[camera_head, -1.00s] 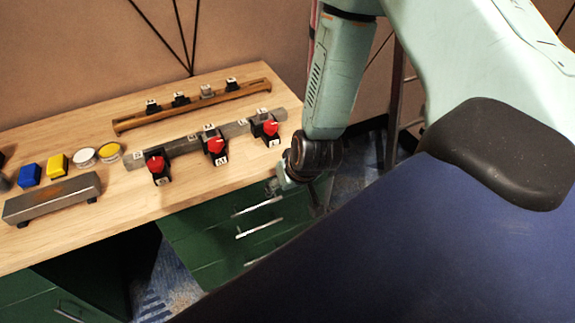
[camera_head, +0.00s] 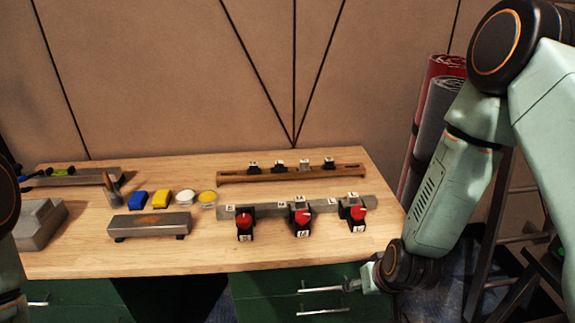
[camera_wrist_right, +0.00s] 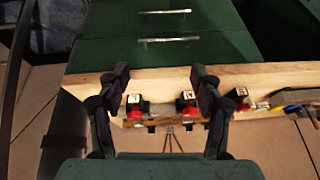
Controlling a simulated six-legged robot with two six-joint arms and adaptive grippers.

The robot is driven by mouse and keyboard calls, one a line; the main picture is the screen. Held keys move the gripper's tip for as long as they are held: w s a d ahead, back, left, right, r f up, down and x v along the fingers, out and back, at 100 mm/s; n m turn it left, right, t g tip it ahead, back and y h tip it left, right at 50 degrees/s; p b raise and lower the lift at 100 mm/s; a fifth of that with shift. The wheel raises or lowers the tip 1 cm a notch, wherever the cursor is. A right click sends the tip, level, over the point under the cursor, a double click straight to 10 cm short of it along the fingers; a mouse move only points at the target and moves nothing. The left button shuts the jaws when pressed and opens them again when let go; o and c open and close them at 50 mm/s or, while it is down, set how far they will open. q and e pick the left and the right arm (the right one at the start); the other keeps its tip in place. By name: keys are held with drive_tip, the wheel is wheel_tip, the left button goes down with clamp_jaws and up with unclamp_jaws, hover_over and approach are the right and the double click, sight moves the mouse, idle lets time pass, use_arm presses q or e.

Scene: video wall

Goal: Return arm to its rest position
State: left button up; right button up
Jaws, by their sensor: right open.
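My right arm (camera_head: 445,195) comes in from the right and hangs down past the table's front right corner. Its wrist (camera_head: 408,268) is by the table edge, below and right of the red switches; its gripper is mostly hidden in the head view. In the right wrist view the right gripper (camera_wrist_right: 160,78) is open, with its two dark fingers apart and nothing between them. The wooden table edge and switches show beyond the fingers. Part of my left arm (camera_head: 8,245) shows at the left edge; its gripper is out of view.
Green drawers (camera_head: 265,293) are below. Rolls (camera_head: 425,120) and a ladder (camera_head: 492,235) stand right.

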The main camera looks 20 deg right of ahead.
drive_tip(key=s+a+f+n+g+b, duration=0.1)
drive_tip(key=s+a+f+g+b, duration=0.1)
drive_tip(key=s+f+b, duration=0.6)
drive_tip(key=s+a+f+n+g+b, duration=0.1)
drive_tip(key=s+a+f+g+b, duration=0.2)
drive_tip(key=s+f+b, duration=0.5)
drive_tip(key=s+a+f, duration=0.1)
drive_tip(key=s+f, duration=0.6)
drive_tip(key=shift+a+f, duration=0.1)
drive_tip(key=shift+a, duration=0.05)
